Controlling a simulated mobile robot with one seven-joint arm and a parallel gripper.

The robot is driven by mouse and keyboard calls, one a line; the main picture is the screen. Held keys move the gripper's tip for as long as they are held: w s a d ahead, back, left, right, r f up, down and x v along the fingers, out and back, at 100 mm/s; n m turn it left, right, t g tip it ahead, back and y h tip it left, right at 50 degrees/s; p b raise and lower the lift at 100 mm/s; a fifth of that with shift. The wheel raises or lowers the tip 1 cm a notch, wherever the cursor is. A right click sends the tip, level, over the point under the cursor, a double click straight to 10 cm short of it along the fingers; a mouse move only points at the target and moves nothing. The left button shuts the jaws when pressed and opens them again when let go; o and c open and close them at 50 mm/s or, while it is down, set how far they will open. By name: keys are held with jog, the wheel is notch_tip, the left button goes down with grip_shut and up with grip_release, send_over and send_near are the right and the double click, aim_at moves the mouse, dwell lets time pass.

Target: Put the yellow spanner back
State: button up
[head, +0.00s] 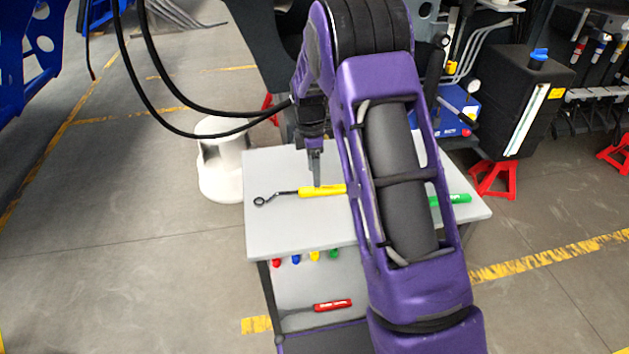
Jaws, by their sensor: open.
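The yellow spanner (310,192) lies flat on the grey top of a trolley (300,226). Its yellow handle points right and its dark ring end points left. The right end of the handle meets the outline of my purple arm. My gripper (316,181) points down at the handle, with its fingertips over or right at it. The fingers show edge-on, so I cannot tell if they touch or straddle the handle. Red, blue, yellow and green markers sit in a row under the front edge of the top, including a yellow one (314,256).
A green-handled tool (457,199) lies on the top's right side, partly behind my arm. A red-handled tool (333,305) lies on the lower shelf. A white round stool (222,172) stands left, a black tank (515,105) and red stands (492,180) right. Floor at left is clear.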

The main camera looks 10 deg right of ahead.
notch_tip(320, 180, up, 12)
jog(key=p, duration=0.1)
jog(key=shift+a, duration=0.3)
jog(key=shift+r, duration=0.1)
